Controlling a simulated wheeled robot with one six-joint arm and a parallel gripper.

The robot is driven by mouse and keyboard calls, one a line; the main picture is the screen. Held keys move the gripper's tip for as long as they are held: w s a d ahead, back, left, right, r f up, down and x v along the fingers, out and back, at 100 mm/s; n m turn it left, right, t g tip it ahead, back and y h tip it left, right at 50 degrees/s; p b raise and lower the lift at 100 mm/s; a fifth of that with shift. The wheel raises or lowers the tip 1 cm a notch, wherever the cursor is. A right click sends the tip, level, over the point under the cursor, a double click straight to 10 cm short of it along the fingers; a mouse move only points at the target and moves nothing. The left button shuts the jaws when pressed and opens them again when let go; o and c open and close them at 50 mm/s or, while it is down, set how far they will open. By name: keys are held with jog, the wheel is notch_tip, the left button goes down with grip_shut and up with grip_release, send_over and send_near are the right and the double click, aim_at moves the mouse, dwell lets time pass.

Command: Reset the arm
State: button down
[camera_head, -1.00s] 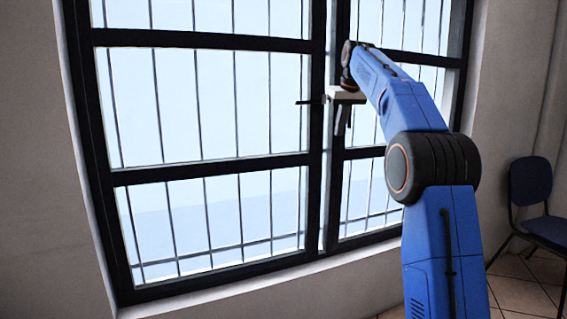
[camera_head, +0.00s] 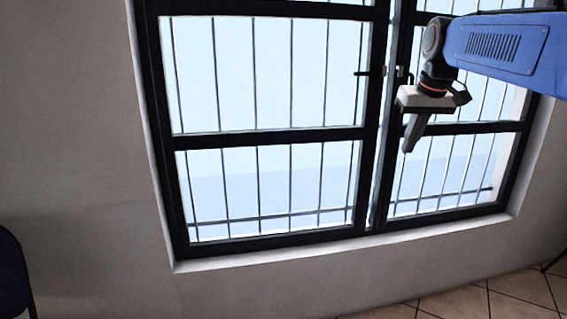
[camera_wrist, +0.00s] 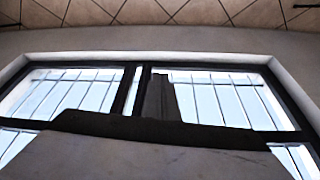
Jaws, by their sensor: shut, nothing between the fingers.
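My gripper (camera_head: 412,135) hangs below the end of my blue arm at the upper right of the head view, in front of the right part of the window (camera_head: 290,138). Its fingers are together, point downward and hold nothing. In the wrist view the closed fingers (camera_wrist: 158,98) stand up as one dark shape in front of the window frame. A small dark window handle (camera_head: 368,73) shows left of the gripper in the head view. I cannot tell how far the gripper is from the glass. No cable is in view.
The window has a black frame and thin bars behind the glass. A bare grey wall (camera_head: 75,130) fills the left. Part of a dark blue chair (camera_head: 12,275) shows at the lower left edge. The tiled floor (camera_head: 490,300) at the lower right looks clear.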

jog(key=s+a+f, duration=0.3)
jog(key=s+f, duration=2.5)
jog(key=s, duration=0.2)
jog(key=shift+f+m, duration=0.2)
jog(key=shift+m, duration=0.1)
jog(key=shift+s, duration=0.1)
